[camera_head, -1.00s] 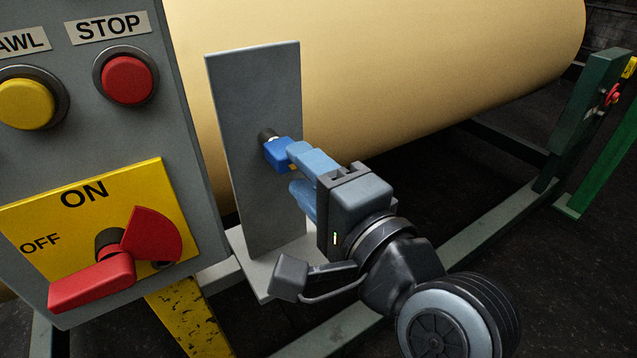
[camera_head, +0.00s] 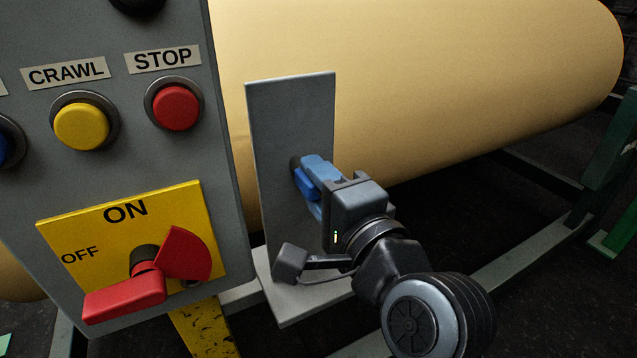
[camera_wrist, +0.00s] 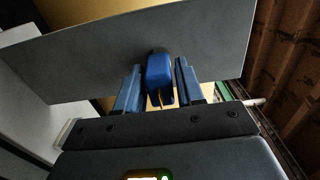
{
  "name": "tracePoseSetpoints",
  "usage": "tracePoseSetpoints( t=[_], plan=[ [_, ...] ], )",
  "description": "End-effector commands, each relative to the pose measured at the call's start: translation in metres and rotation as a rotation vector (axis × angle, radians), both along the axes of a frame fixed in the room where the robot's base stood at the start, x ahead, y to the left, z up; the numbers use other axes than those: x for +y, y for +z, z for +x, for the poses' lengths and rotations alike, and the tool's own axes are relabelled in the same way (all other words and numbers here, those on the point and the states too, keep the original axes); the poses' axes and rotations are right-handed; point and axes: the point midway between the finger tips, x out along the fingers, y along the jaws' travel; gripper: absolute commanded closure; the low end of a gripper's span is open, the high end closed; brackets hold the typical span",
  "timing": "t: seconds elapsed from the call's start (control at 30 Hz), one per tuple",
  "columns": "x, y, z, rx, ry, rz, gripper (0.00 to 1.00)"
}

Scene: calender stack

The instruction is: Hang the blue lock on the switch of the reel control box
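The blue lock (camera_head: 304,184) is at the dark peg on the upright grey plate (camera_head: 290,115). My gripper (camera_head: 314,182) is at the plate with its light blue fingers around the lock. In the wrist view the lock (camera_wrist: 160,72) sits between the two fingers, with what look like thin gaps at its sides, so the gripper looks open around it. The lock's shackle is mostly hidden. The grey control box (camera_head: 225,150) stands at the left. Its red switch (camera_head: 125,298) is on a yellow ON/OFF panel (camera_head: 75,225), with a red sector plate (camera_head: 185,255) beside the black hub.
Above the switch are a yellow CRAWL button (camera_head: 82,126) and a red STOP button (camera_head: 176,107). A large tan roll (camera_head: 430,80) lies behind the plate. Green frame beams (camera_head: 530,245) run low at the right. Space in front of the plate is taken by my arm.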

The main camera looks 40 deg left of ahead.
Motion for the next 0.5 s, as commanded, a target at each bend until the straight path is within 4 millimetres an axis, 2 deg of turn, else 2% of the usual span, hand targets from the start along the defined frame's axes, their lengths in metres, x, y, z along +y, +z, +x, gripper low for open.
tracePoseSetpoints(
  t=[0.03, 0.37, 0.5],
  plan=[
    [-0.0001, 0.0000, 0.0000, 0.000, 0.000, 0.000, 0.68],
    [-0.0002, -0.0002, 0.0000, 0.000, 0.000, 0.000, 0.99],
    [-0.0002, 0.0000, 0.0000, 0.000, 0.000, 0.000, 1.00]
  ],
)
